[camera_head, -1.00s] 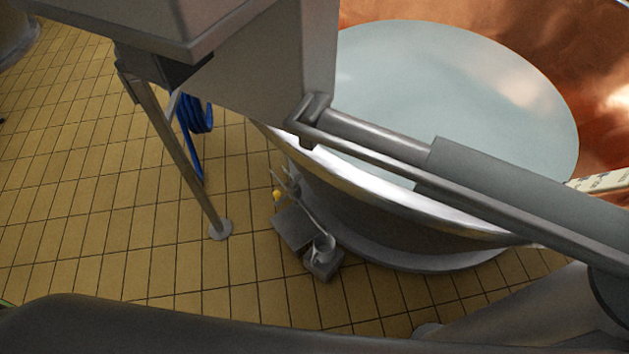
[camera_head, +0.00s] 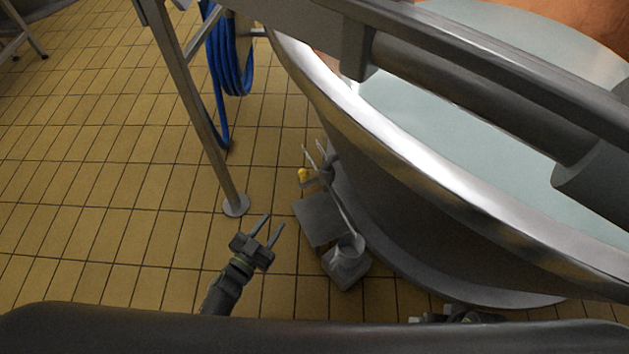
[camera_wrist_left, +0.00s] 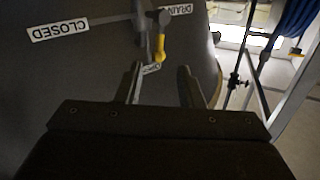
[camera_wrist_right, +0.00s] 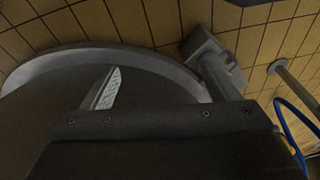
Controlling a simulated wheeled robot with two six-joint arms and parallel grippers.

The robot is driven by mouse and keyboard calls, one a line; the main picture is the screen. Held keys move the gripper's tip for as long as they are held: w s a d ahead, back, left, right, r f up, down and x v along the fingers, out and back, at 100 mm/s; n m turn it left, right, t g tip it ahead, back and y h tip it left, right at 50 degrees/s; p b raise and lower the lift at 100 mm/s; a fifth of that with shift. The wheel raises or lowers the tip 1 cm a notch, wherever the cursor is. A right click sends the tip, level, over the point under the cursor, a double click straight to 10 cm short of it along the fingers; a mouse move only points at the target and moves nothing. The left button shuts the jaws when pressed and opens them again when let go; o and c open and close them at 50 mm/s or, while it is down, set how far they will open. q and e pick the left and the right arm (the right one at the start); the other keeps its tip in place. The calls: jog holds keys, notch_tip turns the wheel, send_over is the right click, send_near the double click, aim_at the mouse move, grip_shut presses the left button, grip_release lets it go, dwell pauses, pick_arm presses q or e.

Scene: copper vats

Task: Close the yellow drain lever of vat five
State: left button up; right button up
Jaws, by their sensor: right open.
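The yellow drain lever (camera_head: 303,175) sits low on the side of the steel vat (camera_head: 400,225), near a grey bracket and pipe. In the left wrist view the yellow handle (camera_wrist_left: 161,50) hangs just beyond the fingertips, beside a "DRAIN" label (camera_wrist_left: 175,10); a "CLOSED" label (camera_wrist_left: 60,26) is to its left. My left gripper (camera_head: 275,222) is open and empty, below and left of the lever in the head view, apart from it. My right gripper (camera_wrist_right: 160,72) is open in its own wrist view, facing the vat's lower part, with nothing visible between its fingers.
A grey pump-like block (camera_head: 345,265) with a pipe stands on the floor at the vat's foot. A steel leg (camera_head: 205,150) and a coiled blue hose (camera_head: 229,60) are left of the vat. Tiled floor (camera_head: 90,190) is clear at left.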

aim_at(301, 182)
pick_arm(q)
jog(key=b+x, duration=0.4)
jog(key=x, duration=0.9)
jog(key=shift+w+d+f, duration=0.1)
jog(key=shift+w+d, duration=0.05)
jog(key=shift+w, duration=0.2)
jog(key=b+x, duration=0.1)
jog(key=x, duration=0.1)
jog(key=shift+w+d, duration=0.2)
jog(key=shift+w, duration=0.2)
jog(key=shift+w+r, duration=0.1)
jog(key=shift+r, duration=0.1)
pick_arm(e)
jog(key=w+r+t, duration=0.7)
jog(key=w+r, duration=0.2)
jog(key=shift+w+d+r+t, duration=0.2)
jog(key=shift+t, duration=0.1)
pick_arm(q)
grip_shut()
